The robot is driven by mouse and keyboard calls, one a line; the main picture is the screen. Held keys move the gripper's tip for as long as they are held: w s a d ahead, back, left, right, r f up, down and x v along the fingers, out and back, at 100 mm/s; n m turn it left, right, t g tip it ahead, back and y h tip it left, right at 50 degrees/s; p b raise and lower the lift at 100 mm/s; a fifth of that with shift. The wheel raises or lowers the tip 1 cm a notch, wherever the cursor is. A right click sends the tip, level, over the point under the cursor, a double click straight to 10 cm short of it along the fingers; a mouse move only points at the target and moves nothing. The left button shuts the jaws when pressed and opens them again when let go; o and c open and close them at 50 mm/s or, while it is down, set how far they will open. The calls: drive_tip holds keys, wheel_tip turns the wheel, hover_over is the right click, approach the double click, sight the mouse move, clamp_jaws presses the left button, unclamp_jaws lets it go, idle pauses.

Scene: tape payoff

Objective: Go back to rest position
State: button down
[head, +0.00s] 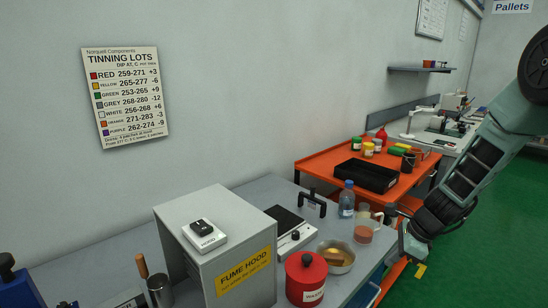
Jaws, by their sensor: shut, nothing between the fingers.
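My gripper (412,258) hangs at the end of my arm, at the right of the head view. It points down, just off the right end of the grey bench (110,266). It is shut and looks empty; its fingers are small in this view. A small yellow piece shows at its lower end. My arm reaches down to it from the upper right, in front of the green floor.
On the bench stand a grey fume hood (240,255), a red waste can (305,278), a metal bowl (336,257), a bottle (347,198) and a beaker (363,234). An orange cart (318,164) with a black tray (366,176) stands behind. Green floor (490,240) is open at right.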

drive_tip(key=s+a+r+n+g, duration=0.1)
drive_tip(key=s+a+r+n, duration=0.55)
drive_tip(key=a+n, duration=0.2)
drive_tip(key=s+a+r+n+g, duration=0.2)
drive_tip(key=s+a+r+n, duration=0.3)
drive_tip(key=s+a+n, duration=0.3)
drive_tip(key=s+a+r+n+h, duration=0.1)
drive_tip(key=s+r+n, duration=0.1)
drive_tip(key=s+n, duration=0.5)
drive_tip(key=s+a+r+n+h, duration=0.1)
drive_tip(key=s+r+n+h, duration=0.1)
drive_tip(key=s+n, duration=0.5)
drive_tip(key=s, duration=0.3)
drive_tip(key=shift+s+a+r, duration=0.15)
drive_tip(key=shift+s+a, duration=0.05)
drive_tip(key=shift+a, duration=0.1)
